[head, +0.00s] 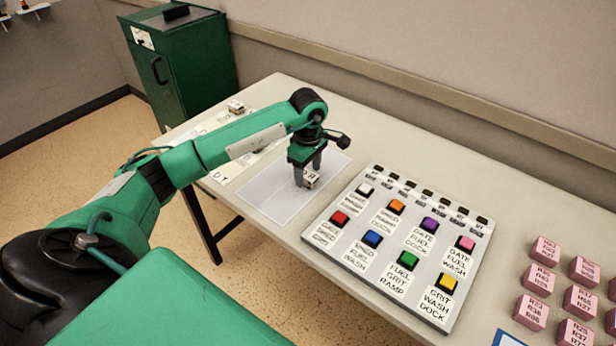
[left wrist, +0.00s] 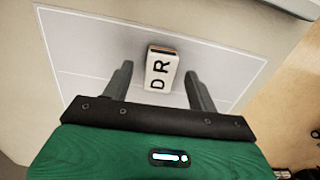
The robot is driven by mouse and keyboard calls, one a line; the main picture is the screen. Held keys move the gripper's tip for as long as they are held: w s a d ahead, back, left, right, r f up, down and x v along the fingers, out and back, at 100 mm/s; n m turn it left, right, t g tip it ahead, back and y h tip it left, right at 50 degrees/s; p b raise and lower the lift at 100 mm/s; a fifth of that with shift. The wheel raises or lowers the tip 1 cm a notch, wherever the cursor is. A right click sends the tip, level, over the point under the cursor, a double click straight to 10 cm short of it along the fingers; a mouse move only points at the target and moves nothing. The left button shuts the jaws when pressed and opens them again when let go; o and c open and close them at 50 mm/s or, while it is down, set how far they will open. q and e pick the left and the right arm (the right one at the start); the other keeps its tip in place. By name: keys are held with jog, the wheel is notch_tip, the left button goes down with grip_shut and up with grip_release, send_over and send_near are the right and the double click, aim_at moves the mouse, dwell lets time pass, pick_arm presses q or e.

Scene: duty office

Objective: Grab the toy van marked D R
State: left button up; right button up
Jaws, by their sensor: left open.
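The toy van marked D R (left wrist: 161,72) is a small white block-like van with black letters and a dark end. In the left wrist view it lies between and slightly beyond the fingertips of my left gripper (left wrist: 158,75), with a gap on each side. In the head view the van (head: 312,181) stands on a pale grey mat (head: 262,196), partly hidden by the fingers. My left gripper (head: 307,178) is open, pointing down over it. My right gripper is not in view.
A button panel (head: 354,205) with several coloured buttons stands right of the mat. Several pink lettered blocks (head: 547,250) lie at the far right. Another small van (head: 236,106) stands at the table's far left, on a pale lettered sheet. A green cabinet (head: 197,60) stands behind.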

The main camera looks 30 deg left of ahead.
pick_arm(q)
notch_tip(320, 180, down, 2)
jog(key=shift+c, duration=0.2)
jog(key=c, duration=1)
